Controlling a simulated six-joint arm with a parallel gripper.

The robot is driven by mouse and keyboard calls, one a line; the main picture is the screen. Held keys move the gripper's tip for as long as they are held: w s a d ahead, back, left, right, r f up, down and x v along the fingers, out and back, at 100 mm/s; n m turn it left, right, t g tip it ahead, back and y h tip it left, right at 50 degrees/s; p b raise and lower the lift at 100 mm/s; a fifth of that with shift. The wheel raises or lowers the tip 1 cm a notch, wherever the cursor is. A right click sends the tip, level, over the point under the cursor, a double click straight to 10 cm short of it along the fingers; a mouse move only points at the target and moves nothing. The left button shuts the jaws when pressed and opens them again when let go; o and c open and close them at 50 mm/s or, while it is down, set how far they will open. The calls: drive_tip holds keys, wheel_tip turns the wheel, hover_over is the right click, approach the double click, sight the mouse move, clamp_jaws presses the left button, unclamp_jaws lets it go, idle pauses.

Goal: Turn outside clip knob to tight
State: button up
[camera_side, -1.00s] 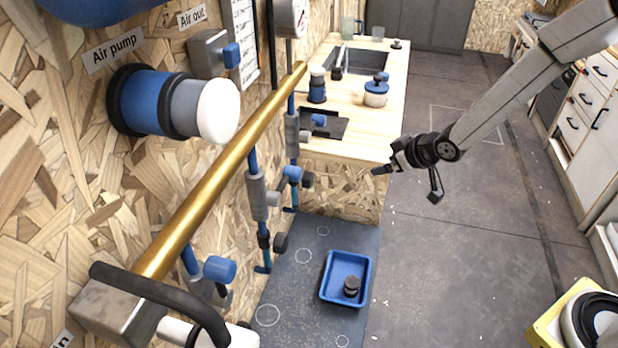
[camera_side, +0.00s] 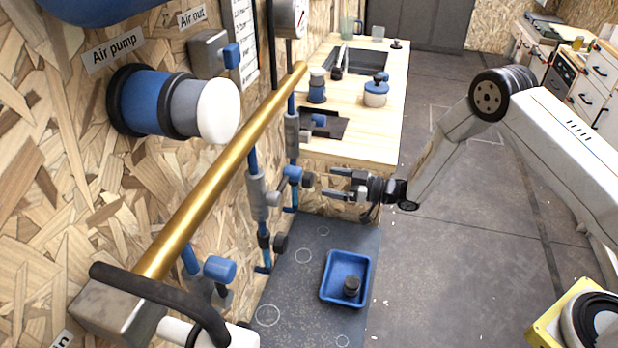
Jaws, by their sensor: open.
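My gripper (camera_side: 329,182) is open, with its two fingers pointing left at the wall-side pipework. Another dark knob (camera_side: 280,243) is lower on a blue pipe, and a grey knob (camera_side: 272,199) sticks out of a grey sleeve (camera_side: 256,196) on that pipe. No label shows which one is the outside clip knob, and no tight mark can be read.
A gold pipe (camera_side: 221,175) runs diagonally along the wooden wall. A wooden counter (camera_side: 350,146) with a sink stands behind the gripper. A blue tray (camera_side: 331,291) holding a dark round part (camera_side: 351,286) lies on the dark mat below.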

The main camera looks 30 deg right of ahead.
sight(312, 180)
drive_tip(key=shift+s+a+f+y, duration=0.1)
drive_tip(key=shift+s+f+y, duration=0.05)
drive_tip(key=shift+y, duration=0.15)
drive_tip(key=shift+a, duration=0.15)
drive_tip(key=shift+x, duration=3.8)
drive_tip(key=c, duration=1.3)
drive_tip(key=shift+o, duration=0.2)
